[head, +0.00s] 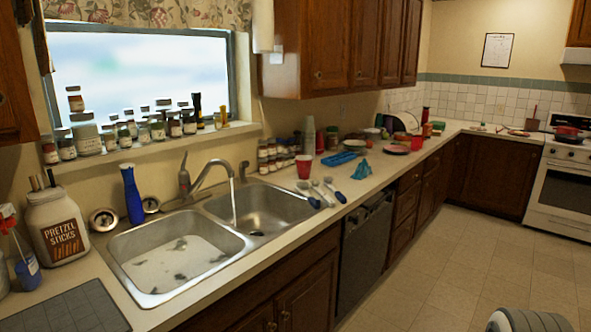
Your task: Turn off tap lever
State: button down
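The tap (207,178) stands at the back rim of the double sink, its curved spout pointing over the sink. Its lever (184,174) stands upright at the left of the spout base. A thin stream of water (234,202) runs from the spout, near the divider on the right basin's side. The left basin (178,262) holds cloudy water with several dark bits in it. The right basin (259,207) shows a drain and looks mostly empty. My gripper is not in view.
A blue bottle (132,194) and a pretzel jar (56,226) stand left of the tap. A red cup (304,166) and several utensils lie right of the sink.

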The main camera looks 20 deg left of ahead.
aim_at(183, 165)
jog(key=u, duration=0.85)
jog(key=i, duration=1.85)
jog(key=u, duration=0.95)
jog(key=k, duration=0.65)
jog(key=u, duration=0.15)
jog(key=i, duration=0.7)
jog(key=z, duration=0.15)
